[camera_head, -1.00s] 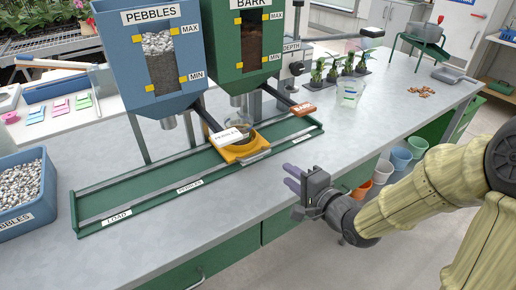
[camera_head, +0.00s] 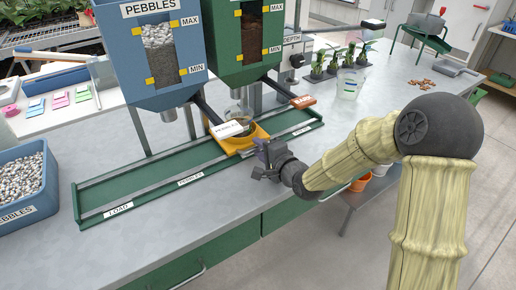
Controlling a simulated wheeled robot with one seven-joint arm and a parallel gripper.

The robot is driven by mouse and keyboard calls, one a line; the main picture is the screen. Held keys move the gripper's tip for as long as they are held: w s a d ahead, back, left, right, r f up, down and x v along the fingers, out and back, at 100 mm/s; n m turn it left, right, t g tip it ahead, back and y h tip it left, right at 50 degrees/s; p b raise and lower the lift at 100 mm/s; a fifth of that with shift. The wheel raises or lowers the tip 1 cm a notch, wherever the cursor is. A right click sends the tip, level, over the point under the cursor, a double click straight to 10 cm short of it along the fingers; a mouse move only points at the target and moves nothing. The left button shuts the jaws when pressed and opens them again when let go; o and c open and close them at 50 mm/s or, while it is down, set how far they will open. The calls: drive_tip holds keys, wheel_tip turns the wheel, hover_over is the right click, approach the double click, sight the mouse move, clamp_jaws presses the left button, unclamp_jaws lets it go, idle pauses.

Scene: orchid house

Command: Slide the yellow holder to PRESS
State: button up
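The yellow holder (camera_head: 233,146) sits on the green rail track (camera_head: 142,199), toward its right part, below the green BARK hopper (camera_head: 247,70). A round clear vessel seems to stand in it, partly hidden by the white PEBBLES lever plate (camera_head: 225,129). The track carries the labels LOAD (camera_head: 118,209) at the left, PEBBLES (camera_head: 190,179) near the middle, and one at the right too small to read. My gripper (camera_head: 262,158) is at the holder's front right side, very close to it. Its fingers overlap the holder's edge in the picture; I cannot tell whether they touch it or how far they are apart.
The blue PEBBLES hopper (camera_head: 158,68) stands left of the green one. A blue bin of pebbles (camera_head: 22,186) is at the left. The orange BARK lever plate (camera_head: 302,102) sticks out over the track's right part. Small potted plants (camera_head: 333,62) and a clear cup (camera_head: 349,84) stand behind.

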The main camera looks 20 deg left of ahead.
drive_tip(key=shift+w+a+f, duration=0.1)
drive_tip(key=shift+w+a, duration=0.25)
drive_tip(key=shift+a, duration=0.05)
drive_tip(key=shift+c, duration=0.4)
clamp_jaws()
